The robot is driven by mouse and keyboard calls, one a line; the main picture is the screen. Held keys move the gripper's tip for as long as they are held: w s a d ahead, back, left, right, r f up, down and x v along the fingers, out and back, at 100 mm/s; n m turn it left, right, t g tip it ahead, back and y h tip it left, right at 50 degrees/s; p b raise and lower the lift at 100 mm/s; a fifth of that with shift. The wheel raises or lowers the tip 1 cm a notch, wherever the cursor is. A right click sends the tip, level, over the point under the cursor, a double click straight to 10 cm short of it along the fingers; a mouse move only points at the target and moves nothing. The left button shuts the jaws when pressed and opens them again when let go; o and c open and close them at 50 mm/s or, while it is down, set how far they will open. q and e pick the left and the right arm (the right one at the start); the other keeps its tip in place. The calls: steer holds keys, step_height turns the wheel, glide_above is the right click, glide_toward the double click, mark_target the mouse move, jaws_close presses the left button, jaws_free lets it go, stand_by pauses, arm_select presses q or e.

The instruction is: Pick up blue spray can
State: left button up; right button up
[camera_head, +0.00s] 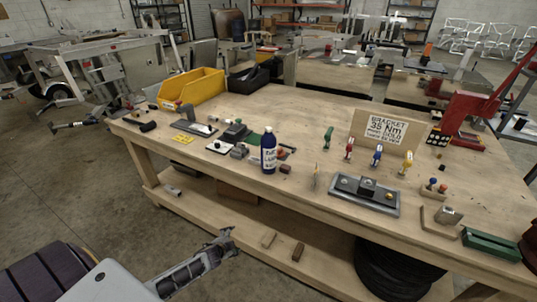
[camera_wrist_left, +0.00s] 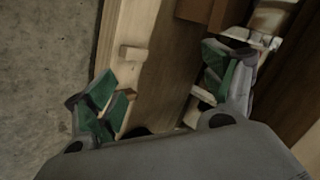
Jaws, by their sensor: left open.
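The blue spray can (camera_head: 268,152), with a white label and a pale cap, stands upright near the front edge of the wooden workbench (camera_head: 300,110). My left gripper (camera_head: 228,238) is below and in front of the bench top, to the lower left of the can and apart from it. In the left wrist view its green-padded fingers (camera_wrist_left: 160,85) are spread wide with nothing held between them. The can does not show in the left wrist view. My right gripper does not show.
Small tools and parts lie around the can. A yellow bin (camera_head: 192,90) stands at the back left. A grey fixture plate (camera_head: 365,194) lies to the right, with a bracket sign (camera_head: 388,131) behind. The lower shelf (camera_head: 225,210) holds small wooden blocks.

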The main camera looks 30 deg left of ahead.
arm_select(q)
steer(key=w+d+r+m+t, duration=0.25)
steer(key=w+r, duration=0.35)
steer(key=r, duration=0.4)
steer(key=m+t+y, duration=0.2)
steer(key=m+t, duration=0.3)
steer(key=m, duration=1.4)
glide_toward(267, 157)
steer(key=shift+s+m, duration=0.3)
steer(key=shift+m, duration=0.45)
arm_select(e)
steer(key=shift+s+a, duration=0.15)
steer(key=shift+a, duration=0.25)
arm_select(q)
steer(key=shift+w, duration=0.1)
steer(key=shift+p+x, duration=0.3)
steer(key=shift+x, duration=3.95)
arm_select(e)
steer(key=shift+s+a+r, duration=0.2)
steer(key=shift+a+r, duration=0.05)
